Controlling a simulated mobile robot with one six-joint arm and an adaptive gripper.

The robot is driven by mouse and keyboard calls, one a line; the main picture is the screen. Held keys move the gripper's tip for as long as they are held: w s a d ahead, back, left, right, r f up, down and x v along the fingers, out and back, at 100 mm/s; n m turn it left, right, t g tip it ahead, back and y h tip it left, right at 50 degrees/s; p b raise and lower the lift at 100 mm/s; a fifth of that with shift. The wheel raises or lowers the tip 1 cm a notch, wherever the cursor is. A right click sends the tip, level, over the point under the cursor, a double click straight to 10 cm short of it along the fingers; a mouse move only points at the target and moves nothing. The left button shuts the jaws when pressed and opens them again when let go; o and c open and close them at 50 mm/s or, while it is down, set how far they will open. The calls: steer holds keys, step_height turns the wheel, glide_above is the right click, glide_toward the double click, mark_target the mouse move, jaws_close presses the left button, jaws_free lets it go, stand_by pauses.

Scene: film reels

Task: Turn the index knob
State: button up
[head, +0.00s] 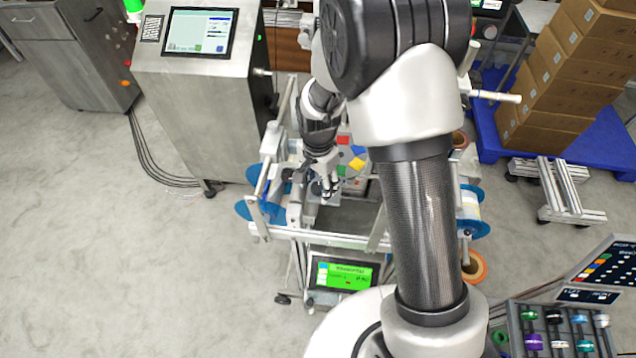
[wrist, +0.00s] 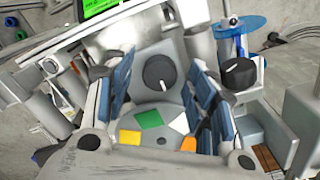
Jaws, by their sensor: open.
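A dark round knob (wrist: 159,72) with a white pointer line sits on a light grey plate in the wrist view. It lies between the two blue-padded fingers of my gripper (wrist: 157,66), which is open with a gap on both sides of it. I cannot tell how far above or around the knob the fingertips are. A second black knob (wrist: 238,76) with a white mark stands to the right, outside the fingers.
Green (wrist: 149,119), yellow (wrist: 130,137) and orange (wrist: 188,145) patches lie near the fingers. Blue reels (head: 252,211) flank the machine frame. A green screen (head: 343,274) is at its front. A steel cabinet (head: 195,110) stands left; stacked boxes (head: 560,90) stand right. Floor at left is clear.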

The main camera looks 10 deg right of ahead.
steer(key=c, duration=1.1)
steer(key=n, duration=0.4)
steer(key=shift+n, duration=0.4)
steer(key=n, duration=0.5)
steer(key=shift+n+p, duration=0.3)
steer(key=n, duration=1.3)
steer(key=shift+n, duration=0.3)
